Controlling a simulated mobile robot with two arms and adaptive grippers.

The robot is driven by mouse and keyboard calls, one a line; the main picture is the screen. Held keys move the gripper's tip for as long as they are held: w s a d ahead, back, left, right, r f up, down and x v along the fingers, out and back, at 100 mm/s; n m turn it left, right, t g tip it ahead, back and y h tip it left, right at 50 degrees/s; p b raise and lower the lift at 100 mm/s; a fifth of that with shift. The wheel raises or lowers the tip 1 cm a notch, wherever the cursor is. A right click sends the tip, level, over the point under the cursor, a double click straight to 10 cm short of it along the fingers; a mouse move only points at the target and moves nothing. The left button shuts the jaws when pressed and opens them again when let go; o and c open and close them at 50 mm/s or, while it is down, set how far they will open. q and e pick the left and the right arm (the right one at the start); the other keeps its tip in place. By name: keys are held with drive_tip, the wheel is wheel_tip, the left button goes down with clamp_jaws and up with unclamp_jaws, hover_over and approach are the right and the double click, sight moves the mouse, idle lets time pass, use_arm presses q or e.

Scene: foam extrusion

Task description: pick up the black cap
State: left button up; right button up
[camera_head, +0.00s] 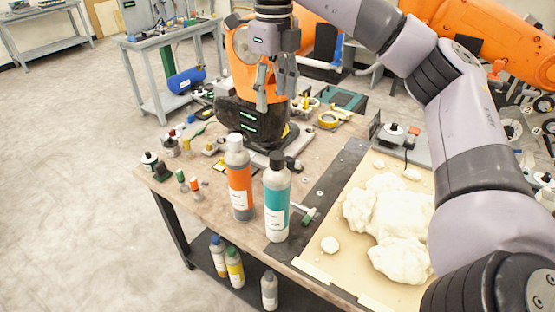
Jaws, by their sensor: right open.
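A teal and white bottle (277,205) stands upright near the front edge of the table and wears a black cap (277,160). An orange bottle (240,190) with a pale cap stands close to its left. My right gripper (275,100) points down, open and empty. In the picture it is above the black cap and apart from it, in front of the orange machine. I cannot tell its exact depth from the cap. My left gripper is not in view.
Yellowish foam lumps (375,220) lie on a tan board to the right. Small bottles (182,178) and other small items stand at the table's left. An orange robot arm base (250,120) stands behind. More bottles (235,268) stand on the lower shelf.

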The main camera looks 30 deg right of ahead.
wheel_tip(320, 180, down, 6)
drive_tip(key=f, duration=0.1)
hover_over(277, 155)
drive_tip(key=f, duration=0.4)
drive_tip(key=shift+s+a+f+p, duration=0.15)
drive_tip(key=shift+a+f+p, duration=0.2)
drive_tip(key=shift+f, duration=0.05)
drive_tip(key=f, duration=0.1)
drive_tip(key=f+p, duration=0.2)
drive_tip(key=f, duration=0.1)
drive_tip(key=shift+d, duration=0.35)
drive_tip(key=shift+f+p, duration=0.35)
drive_tip(key=shift+f, duration=0.25)
drive_tip(key=shift+c, duration=0.6)
drive_tip(key=c, duration=0.7)
drive_tip(key=shift+c, duration=0.2)
